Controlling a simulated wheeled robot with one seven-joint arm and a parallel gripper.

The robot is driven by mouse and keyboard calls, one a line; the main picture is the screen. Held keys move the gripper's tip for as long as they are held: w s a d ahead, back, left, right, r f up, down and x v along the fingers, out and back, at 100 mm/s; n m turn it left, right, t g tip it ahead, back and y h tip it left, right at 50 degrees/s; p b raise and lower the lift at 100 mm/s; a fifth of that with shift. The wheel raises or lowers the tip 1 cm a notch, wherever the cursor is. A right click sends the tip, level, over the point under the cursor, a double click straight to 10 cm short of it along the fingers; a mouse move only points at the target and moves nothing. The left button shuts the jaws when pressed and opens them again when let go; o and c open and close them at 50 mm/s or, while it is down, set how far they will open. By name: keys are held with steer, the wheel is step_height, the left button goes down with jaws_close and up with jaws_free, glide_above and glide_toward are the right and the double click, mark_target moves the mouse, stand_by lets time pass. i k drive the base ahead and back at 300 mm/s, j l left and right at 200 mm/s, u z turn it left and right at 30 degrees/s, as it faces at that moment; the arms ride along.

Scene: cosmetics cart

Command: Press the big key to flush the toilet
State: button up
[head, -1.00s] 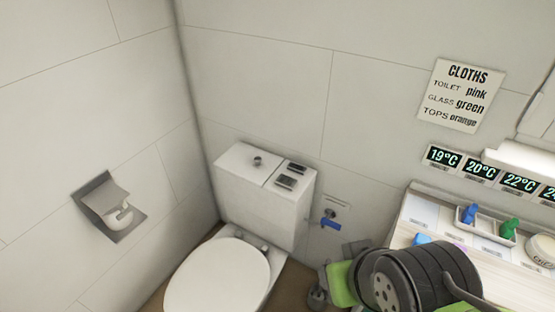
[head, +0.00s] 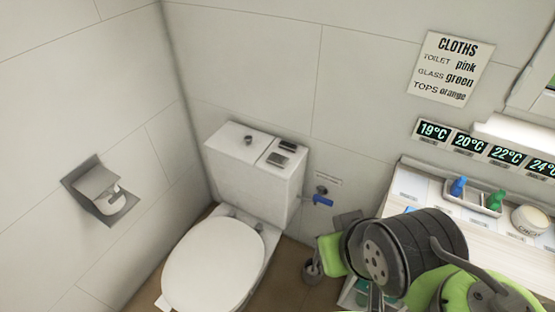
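The white toilet has a closed lid (head: 213,266) and a cistern (head: 250,190) against the back wall. Two dark flush keys sit on the right part of the cistern top: a rear key (head: 287,145) and a front key (head: 278,159). They are too small here to tell surely which is the bigger. A small round knob (head: 248,140) is on the left part of the top. My black and green arm links show at the lower right, apart from the cistern. I cannot make out my gripper's fingers.
A blue-handled valve (head: 320,200) is on the wall right of the cistern. A counter (head: 420,205) with bottles and a jar (head: 530,220) stands at the right, partly behind my arm. A paper holder (head: 100,190) is on the left wall. Space above the cistern is clear.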

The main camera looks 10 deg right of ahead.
mark_target(276, 160)
steer(key=i+j+u, duration=0.1)
steer(key=u, duration=0.25)
steer(key=i+u, duration=0.2)
steer(key=u, duration=0.15)
steer(key=i+u, duration=0.15)
steer(key=u, duration=0.25)
